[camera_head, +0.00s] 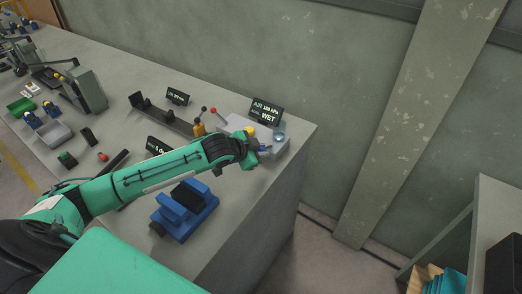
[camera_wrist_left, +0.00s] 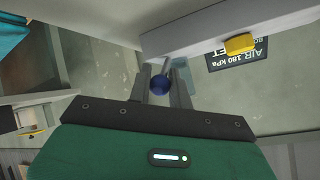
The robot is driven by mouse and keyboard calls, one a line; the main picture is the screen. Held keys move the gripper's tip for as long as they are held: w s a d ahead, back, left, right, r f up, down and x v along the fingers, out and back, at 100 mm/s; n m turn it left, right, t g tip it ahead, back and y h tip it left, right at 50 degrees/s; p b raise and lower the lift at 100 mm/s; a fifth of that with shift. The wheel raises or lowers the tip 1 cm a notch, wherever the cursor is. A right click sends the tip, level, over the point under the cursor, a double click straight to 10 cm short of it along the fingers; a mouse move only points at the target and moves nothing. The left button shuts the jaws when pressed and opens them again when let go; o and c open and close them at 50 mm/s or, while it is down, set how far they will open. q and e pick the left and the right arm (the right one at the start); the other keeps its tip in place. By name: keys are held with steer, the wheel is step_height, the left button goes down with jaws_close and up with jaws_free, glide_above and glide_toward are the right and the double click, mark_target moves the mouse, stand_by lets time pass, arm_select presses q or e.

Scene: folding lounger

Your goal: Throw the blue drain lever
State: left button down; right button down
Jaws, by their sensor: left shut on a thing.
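The blue drain lever shows its round blue knob (camera_wrist_left: 161,85) on a thin grey rod in the left wrist view. The knob sits between the two fingers of my left gripper (camera_wrist_left: 161,92), which is shut on it. In the head view my left gripper (camera_head: 262,149) is at the front of a pale grey unit (camera_head: 283,149) at the bench's right end. It largely hides the lever there. My right gripper is in neither view.
A sign reading "AIR 180 kPa" and "WET" (camera_head: 265,111) stands behind the unit. A yellow button (camera_wrist_left: 240,44) is close by. A blue vise (camera_head: 186,208) sits on the bench below my left arm.

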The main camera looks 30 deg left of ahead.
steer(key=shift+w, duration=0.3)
arm_select(q)
steer(key=c, duration=1.3)
jaws_free()
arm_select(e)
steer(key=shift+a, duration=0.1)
arm_select(q)
steer(key=b+v, duration=0.2)
steer(key=v, duration=1.1)
steer(key=shift+s+a+r, duration=0.1)
steer(key=shift+s+r, duration=0.05)
steer(key=shift+s, duration=0.15)
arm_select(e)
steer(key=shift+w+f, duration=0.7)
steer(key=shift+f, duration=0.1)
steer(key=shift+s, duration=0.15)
